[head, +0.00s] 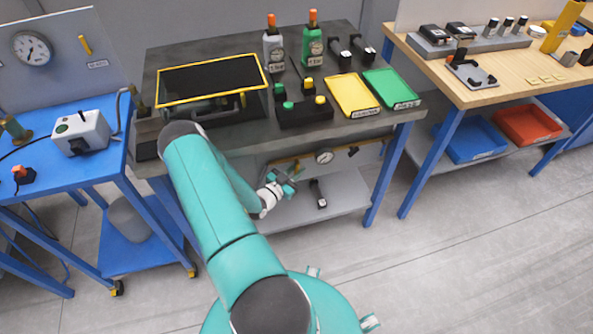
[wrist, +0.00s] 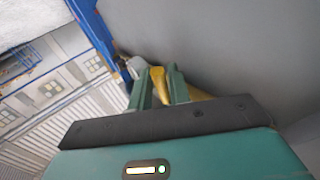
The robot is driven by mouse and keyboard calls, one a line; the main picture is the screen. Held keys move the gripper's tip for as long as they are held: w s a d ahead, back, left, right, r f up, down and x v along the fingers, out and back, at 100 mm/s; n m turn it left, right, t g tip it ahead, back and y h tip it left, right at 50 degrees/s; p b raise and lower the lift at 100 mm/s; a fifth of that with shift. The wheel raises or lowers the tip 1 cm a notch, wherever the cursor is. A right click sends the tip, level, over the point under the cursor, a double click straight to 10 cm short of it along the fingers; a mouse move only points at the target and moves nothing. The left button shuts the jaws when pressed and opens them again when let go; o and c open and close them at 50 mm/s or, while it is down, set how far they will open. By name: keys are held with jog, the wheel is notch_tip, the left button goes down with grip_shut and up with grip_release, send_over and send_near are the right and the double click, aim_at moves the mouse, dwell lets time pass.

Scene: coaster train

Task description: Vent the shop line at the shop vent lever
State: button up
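My gripper (head: 287,184) is low under the dark workbench, in front of a brass-coloured pipe (head: 303,160) with a round gauge (head: 323,157). In the wrist view the two green fingers of my gripper (wrist: 158,88) stand apart. A yellow piece (wrist: 158,75), perhaps the vent lever, shows between them. I see no clear grip on it, and whether it touches a finger is hard to tell. A black handle (head: 353,151) sits at the pipe's right end. No label for the shop vent lever is readable.
The dark bench top (head: 215,130) is above my gripper, its blue leg (head: 387,177) to the right. A grey lower shelf (head: 342,190) carries a small black item (head: 318,194). A blue cart (head: 85,165) stands at left. The floor in front is clear.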

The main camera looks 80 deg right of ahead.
jog(key=shift+c, duration=0.2)
grip_shut()
jog(key=shift+w+a+r+m+t+y, duration=0.1)
jog(key=shift+w+m+t+y, duration=0.1)
jog(key=shift+m+t+y, duration=0.25)
jog(key=shift+w+a+m+t+y, duration=0.1)
jog(key=shift+w+m+t+y, duration=0.2)
jog(key=shift+y, duration=0.35)
jog(key=shift+s, duration=0.1)
jog(key=shift+o, duration=0.2)
grip_release()
